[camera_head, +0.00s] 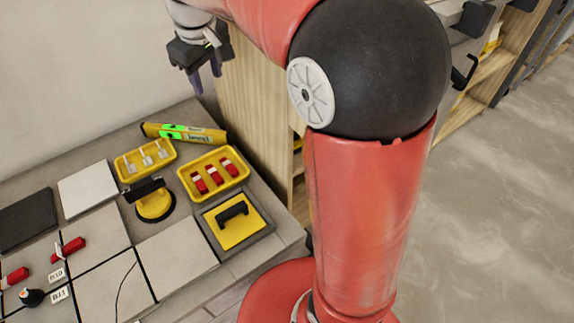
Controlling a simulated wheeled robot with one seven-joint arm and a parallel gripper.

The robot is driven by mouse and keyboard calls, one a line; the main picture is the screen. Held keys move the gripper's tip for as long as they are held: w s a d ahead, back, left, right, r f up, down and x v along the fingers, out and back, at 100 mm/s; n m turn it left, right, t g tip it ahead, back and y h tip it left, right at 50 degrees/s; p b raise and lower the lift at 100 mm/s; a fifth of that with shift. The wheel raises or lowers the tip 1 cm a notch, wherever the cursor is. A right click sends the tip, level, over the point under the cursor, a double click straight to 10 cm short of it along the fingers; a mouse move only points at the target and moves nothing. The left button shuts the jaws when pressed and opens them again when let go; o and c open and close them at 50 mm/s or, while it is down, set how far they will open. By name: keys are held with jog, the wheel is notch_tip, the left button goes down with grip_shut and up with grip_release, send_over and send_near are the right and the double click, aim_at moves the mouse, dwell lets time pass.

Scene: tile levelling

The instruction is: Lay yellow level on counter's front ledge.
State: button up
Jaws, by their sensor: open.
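The yellow level (184,133) with bright green vials lies near the back right of the grey counter (92,143), behind two yellow trays. My gripper (207,80) is up above the counter's back right end, over and a little right of the level, with its fingers pointing down. It is open and empty, clear of the level. The counter's front ledge (265,242) shows as a strip along the near right edge, partly hidden by my red arm.
A yellow tray with white pieces (146,159), a tray with red pieces (213,173), a yellow suction cup (154,203) and a yellow float (236,222) crowd the right part. Grey tiles (178,258) fill the front. A wooden cabinet (248,100) stands behind.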

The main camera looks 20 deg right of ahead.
jog(key=s+d+m+t, duration=0.1)
jog(key=s+d+m, duration=0.2)
jog(key=s, duration=1)
jog(key=shift+s+d+r, duration=0.15)
jog(key=shift+s+d, duration=0.25)
jog(key=shift+d, duration=0.3)
jog(key=s+f+m, duration=0.1)
jog(key=s, duration=0.2)
jog(key=s+d+f+m+t, duration=0.1)
jog(key=s+f, duration=0.1)
jog(key=s, duration=0.2)
jog(key=s+d+f+m, duration=0.1)
jog(key=s+f, duration=0.1)
jog(key=s, duration=0.1)
jog(key=shift+s+f+t, duration=0.15)
jog(key=shift+s+t, duration=0.15)
jog(key=shift+t, duration=0.1)
jog(key=shift+o, duration=0.4)
jog(key=shift+s+d+f, duration=0.1)
jog(key=shift+s+f, duration=0.2)
jog(key=shift+w, duration=0.1)
